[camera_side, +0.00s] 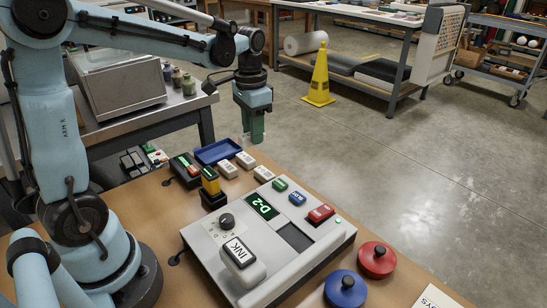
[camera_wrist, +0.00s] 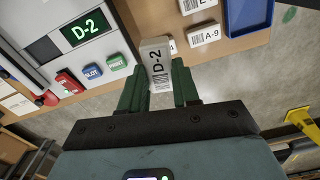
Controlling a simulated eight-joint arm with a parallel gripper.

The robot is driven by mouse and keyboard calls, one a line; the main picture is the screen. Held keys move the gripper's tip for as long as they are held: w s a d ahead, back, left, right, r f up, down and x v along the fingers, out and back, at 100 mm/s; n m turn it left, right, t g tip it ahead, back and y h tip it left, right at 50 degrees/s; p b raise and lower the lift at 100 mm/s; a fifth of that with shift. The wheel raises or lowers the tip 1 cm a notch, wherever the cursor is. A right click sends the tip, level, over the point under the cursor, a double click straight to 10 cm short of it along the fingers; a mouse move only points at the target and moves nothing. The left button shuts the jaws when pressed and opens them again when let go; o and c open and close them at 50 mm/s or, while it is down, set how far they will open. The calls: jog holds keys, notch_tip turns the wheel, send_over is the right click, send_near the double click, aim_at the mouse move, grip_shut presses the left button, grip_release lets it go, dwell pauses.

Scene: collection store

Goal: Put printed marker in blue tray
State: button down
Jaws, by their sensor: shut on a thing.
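My gripper (camera_side: 257,137) is raised above the far edge of the workbench, to the right of the blue tray. In the wrist view my gripper's green fingers (camera_wrist: 158,90) are shut on a white printed marker (camera_wrist: 155,57) that reads D-2 with a barcode. The marker is mostly hidden by the fingers in the side view. The blue tray (camera_side: 217,153) lies on the bench's far edge, its visible inside bare. Part of the tray (camera_wrist: 250,14) shows at the top right of the wrist view, apart from the held marker.
White label blocks (camera_side: 228,168) lie beside the tray; one (camera_wrist: 204,34) reads A-9. The grey label machine (camera_side: 275,245) shows D-2 on its display (camera_side: 262,206). Black and yellow devices (camera_side: 210,185) stand left of the blocks. Red (camera_side: 377,260) and blue (camera_side: 345,290) round items sit in front.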

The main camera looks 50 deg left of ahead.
jog(key=a+f+n, duration=0.1)
jog(key=a+n, duration=0.1)
jog(key=a, duration=0.4)
send_over(220, 154)
notch_tip(220, 154, down, 6)
jog(key=shift+w+a+f, duration=0.1)
jog(key=shift+f, duration=2.15)
jog(key=shift+f, duration=0.15)
jog(key=c, duration=1.1)
grip_release()
